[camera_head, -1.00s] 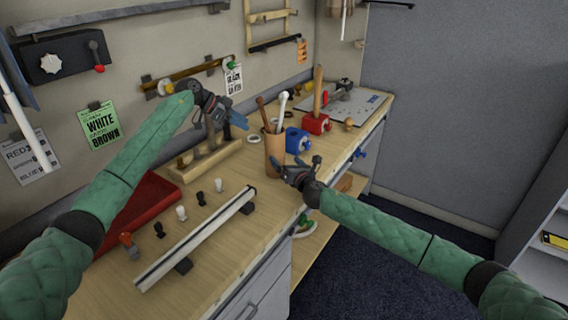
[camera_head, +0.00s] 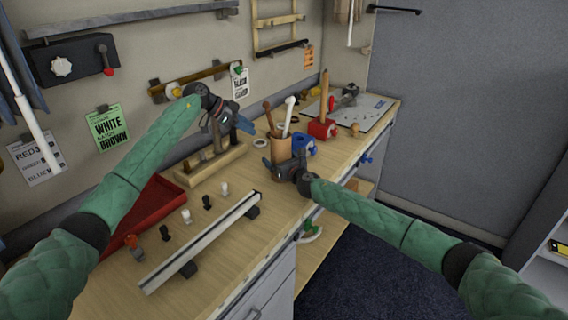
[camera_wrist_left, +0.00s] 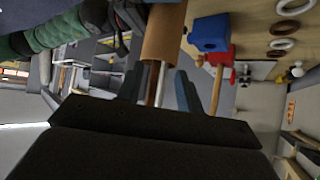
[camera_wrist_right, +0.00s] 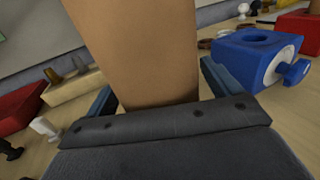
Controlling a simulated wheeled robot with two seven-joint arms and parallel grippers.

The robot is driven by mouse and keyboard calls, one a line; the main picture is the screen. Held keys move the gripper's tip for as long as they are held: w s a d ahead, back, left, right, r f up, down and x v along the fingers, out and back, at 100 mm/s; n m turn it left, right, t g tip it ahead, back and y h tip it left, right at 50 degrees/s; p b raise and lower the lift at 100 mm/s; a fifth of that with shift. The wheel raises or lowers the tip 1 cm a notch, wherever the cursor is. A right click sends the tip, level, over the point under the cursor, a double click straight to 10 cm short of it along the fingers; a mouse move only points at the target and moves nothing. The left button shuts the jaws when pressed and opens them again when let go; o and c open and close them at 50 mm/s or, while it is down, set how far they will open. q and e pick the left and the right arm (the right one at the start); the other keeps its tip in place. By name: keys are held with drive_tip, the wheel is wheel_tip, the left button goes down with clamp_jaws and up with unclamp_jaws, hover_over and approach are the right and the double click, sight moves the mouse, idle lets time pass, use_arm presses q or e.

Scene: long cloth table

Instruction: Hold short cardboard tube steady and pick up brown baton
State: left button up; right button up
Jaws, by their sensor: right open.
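The short cardboard tube (camera_head: 281,149) stands upright on the bench. The brown baton (camera_head: 269,117) leans in it, with its knob end up, beside a white baton (camera_head: 289,112). My right gripper (camera_head: 279,166) is open at the tube's lower part. In the right wrist view the tube (camera_wrist_right: 145,50) lies between the open fingers. My left gripper (camera_head: 240,124) is open and empty, in the air to the left of the batons. In the left wrist view the tube (camera_wrist_left: 164,35) and batons appear beyond its fingers; the fingers partly hide the batons.
A blue vise-like block (camera_head: 301,141) stands close right of the tube, with a red block (camera_head: 322,128) behind. A wooden rack (camera_head: 212,165) is left of the tube. Wall items are behind my left gripper.

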drive_tip(key=shift+w+a, duration=0.2)
drive_tip(key=shift+w, duration=0.1)
drive_tip(key=c, duration=1.1)
use_arm(q)
drive_tip(key=shift+o, duration=0.2)
